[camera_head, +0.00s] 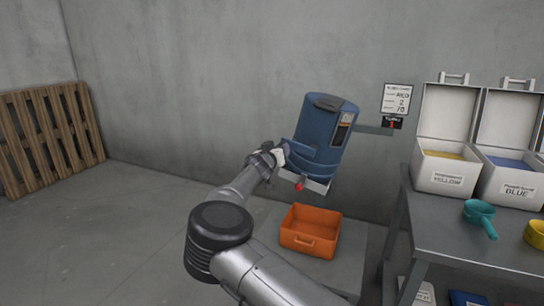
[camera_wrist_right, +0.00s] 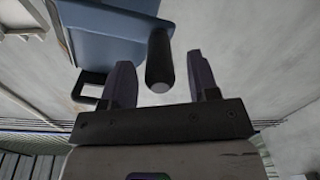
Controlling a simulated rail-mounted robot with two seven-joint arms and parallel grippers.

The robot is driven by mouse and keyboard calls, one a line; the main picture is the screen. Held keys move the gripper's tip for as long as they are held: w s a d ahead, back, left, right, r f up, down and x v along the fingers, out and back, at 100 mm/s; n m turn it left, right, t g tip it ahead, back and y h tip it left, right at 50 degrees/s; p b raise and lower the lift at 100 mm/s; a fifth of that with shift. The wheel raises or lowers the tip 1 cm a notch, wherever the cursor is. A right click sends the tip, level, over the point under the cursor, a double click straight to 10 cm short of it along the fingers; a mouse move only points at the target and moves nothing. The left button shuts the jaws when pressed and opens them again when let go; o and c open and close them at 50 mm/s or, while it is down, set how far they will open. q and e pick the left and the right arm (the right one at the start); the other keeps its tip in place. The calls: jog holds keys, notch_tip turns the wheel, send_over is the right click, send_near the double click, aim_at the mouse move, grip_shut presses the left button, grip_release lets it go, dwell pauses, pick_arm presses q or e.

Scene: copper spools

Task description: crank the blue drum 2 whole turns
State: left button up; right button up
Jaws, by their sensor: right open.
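The blue drum (camera_head: 319,135) hangs tilted in front of the wall in the head view, with a dark lid, a label and a small red part at its lower end. Its blue body (camera_wrist_right: 105,32) also shows in the right wrist view. My right gripper (camera_head: 279,154) is at the drum's left side. In the wrist view its two fingers (camera_wrist_right: 159,75) are apart, with a dark rod-like crank handle (camera_wrist_right: 159,58) between them. The handle shows gaps to both fingers. The left gripper is not in view.
An orange bin (camera_head: 310,232) sits below the drum. A grey table (camera_head: 465,245) at right holds white boxes marked yellow (camera_head: 447,178) and blue (camera_head: 514,188), plus a teal scoop (camera_head: 480,215). A sign (camera_head: 396,99) hangs on the wall. A wooden pallet (camera_head: 48,137) leans at left.

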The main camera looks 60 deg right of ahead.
jog(key=s+a+p, duration=0.1)
jog(key=a+p, duration=0.3)
jog(key=a, duration=0.9)
jog(key=shift+a, duration=0.15)
